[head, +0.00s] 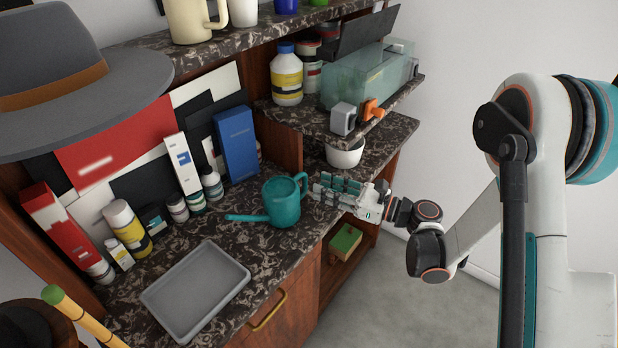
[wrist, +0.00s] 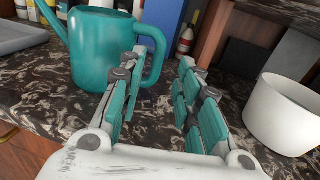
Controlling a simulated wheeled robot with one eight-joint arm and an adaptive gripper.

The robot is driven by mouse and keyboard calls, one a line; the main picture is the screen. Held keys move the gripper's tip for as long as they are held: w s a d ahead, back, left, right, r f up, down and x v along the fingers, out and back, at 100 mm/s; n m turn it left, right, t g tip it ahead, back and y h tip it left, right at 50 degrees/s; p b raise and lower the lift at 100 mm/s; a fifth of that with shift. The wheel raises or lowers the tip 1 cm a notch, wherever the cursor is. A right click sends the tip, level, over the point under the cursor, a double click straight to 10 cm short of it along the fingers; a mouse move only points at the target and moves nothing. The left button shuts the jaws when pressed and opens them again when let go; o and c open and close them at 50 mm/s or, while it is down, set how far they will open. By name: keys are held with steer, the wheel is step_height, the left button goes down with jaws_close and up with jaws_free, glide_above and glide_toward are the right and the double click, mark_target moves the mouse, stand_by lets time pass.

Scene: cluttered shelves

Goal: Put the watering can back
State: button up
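The teal watering can (head: 283,203) stands upright on the dark marbled counter, its spout pointing left and its handle toward my gripper. It also shows in the wrist view (wrist: 100,50), at the upper left, with its handle just beyond my left finger. My gripper (head: 325,187) is low over the counter, right of the can. In the wrist view my gripper (wrist: 158,85) has its two fingers spread with counter visible between them, and nothing is held. The left finger overlaps the handle in the picture; I cannot tell whether they touch.
A grey tray (head: 240,277) lies at the counter's front left. A blue box (head: 237,144) and several bottles stand behind the can. Some counter between can and tray is clear.

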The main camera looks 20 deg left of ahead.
steer(key=s+d+b, duration=0.1)
steer(key=d, duration=0.5)
steer(key=shift+s, duration=0.1)
steer(key=s+d+r+n+t+h, duration=0.2)
steer(key=s+d+r+n+h, duration=0.4)
steer(key=d+r+n+h, duration=0.25)
steer(key=s+d+r+n+t+h, duration=0.1)
steer(key=s+d+r+n+h, duration=0.1)
steer(key=s+d+n+h, duration=0.7)
steer(key=s+d+n, duration=0.2)
steer(key=s+d, duration=0.4)
steer(key=d, duration=0.1)
steer(key=shift+s+d+r+n+t, duration=0.2)
steer(key=shift+d+r+n+t, duration=0.1)
steer(key=shift+r+n+t, duration=0.1)
steer(key=shift+f, duration=0.1)
